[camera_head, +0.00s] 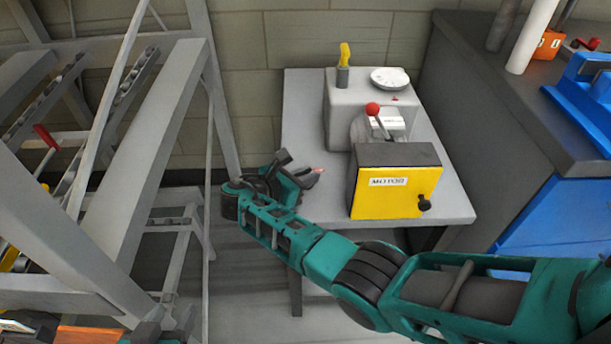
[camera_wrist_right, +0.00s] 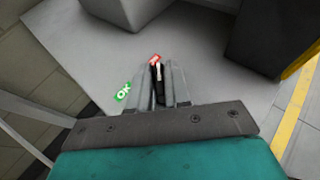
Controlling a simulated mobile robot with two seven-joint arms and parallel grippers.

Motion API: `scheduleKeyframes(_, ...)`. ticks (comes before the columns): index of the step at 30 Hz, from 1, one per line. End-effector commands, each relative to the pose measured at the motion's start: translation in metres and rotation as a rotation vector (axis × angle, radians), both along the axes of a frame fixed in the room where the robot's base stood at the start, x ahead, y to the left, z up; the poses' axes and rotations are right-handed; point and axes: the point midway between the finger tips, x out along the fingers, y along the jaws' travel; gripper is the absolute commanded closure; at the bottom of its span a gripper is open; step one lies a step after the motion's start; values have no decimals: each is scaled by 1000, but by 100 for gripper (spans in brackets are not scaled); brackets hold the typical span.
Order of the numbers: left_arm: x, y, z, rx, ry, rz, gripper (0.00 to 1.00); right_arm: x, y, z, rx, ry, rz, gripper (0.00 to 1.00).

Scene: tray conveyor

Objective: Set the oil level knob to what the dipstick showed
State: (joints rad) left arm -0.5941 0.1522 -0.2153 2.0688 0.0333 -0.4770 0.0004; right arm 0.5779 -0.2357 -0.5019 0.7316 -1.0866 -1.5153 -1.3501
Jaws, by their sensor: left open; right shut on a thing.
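My right gripper (camera_head: 294,177) is at the left part of the grey table. In the right wrist view, its fingers (camera_wrist_right: 160,90) are shut on a small dark piece with a light stripe (camera_wrist_right: 158,72), which looks like the oil level knob. The fingers hide most of it. A green OK label (camera_wrist_right: 123,92) lies left of the fingers and a red label (camera_wrist_right: 155,59) just beyond the tips; its text is unreadable. The dipstick (camera_head: 345,53) with a yellow handle stands upright on the grey machine. My left gripper (camera_head: 172,325) is open at the bottom left, partly cut off.
The grey machine (camera_head: 340,105) carries a white dial (camera_head: 390,78) and a red-ball lever (camera_head: 373,108). A yellow-fronted box (camera_head: 385,200) with a black knob (camera_head: 424,203) stands before it. A conveyor frame (camera_head: 165,120) is at left, a dark bench (camera_head: 500,90) at right.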

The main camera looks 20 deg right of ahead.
Motion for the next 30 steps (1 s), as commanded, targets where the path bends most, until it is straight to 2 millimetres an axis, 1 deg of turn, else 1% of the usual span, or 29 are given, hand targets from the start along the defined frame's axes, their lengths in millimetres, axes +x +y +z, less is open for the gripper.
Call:
scheduleKeyframes(1, 0, 0, 0, 0, 1, 0, 48, 0, 0, 0, 1, 1, -1, 100)
scheduleKeyframes(2, 0, 0, 0, 0, 1, 0, 48, 0, 0, 0, 1, 1, -1, 81)
scheduleKeyframes(8, 0, 0, 0, 1, 1, 1, 48, 0, 0, 0, 0, 0, 0, 62)
scheduleKeyframes(15, 0, 0, 0, 1, 1, 1, 48, 0, 0, 0, 0, 0, 1, 62)
scheduleKeyframes(19, 0, 0, 3, 1, 1, 1, 48, -4, 9, 5, 1, -1, 3, 62)
scheduleKeyframes(23, 0, 0, 11, 1, 1, 1, 48, -14, 28, 15, 3, -1, 5, 62)
scheduleKeyframes(30, 0, 0, 21, 1, 1, 1, 48, -38, 72, 35, 3, 1, 3, 62)
